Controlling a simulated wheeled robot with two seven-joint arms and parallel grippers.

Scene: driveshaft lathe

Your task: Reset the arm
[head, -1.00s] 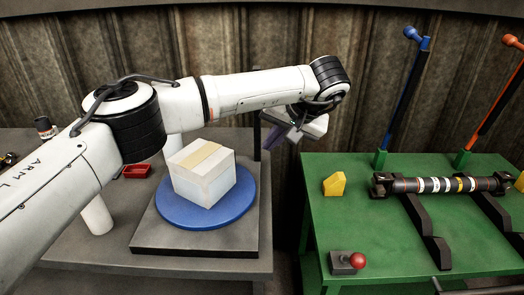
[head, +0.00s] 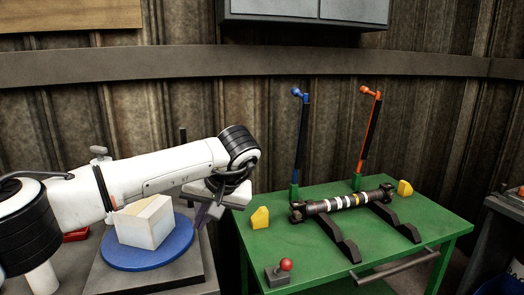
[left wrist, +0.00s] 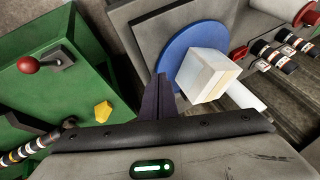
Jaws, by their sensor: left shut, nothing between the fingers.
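My left arm reaches in from the left in the head view. Its gripper (head: 204,212) hangs at the arm's end, right of the white box and short of the green table. In the left wrist view the two dark fingers (left wrist: 158,98) are together, with nothing between them. The white box (head: 147,222) sits on a blue round turntable (head: 125,260), and my arm partly covers it. The box also shows in the left wrist view (left wrist: 207,75), apart from the fingers. My right gripper is in neither view.
The green table (head: 310,257) holds a driveshaft (head: 340,203) on black supports, yellow blocks (head: 260,218), a red-knobbed lever (head: 285,266), and upright blue (head: 299,140) and orange (head: 368,135) rods. A grey workbench (head: 190,284) carries the turntable. A gap separates the benches.

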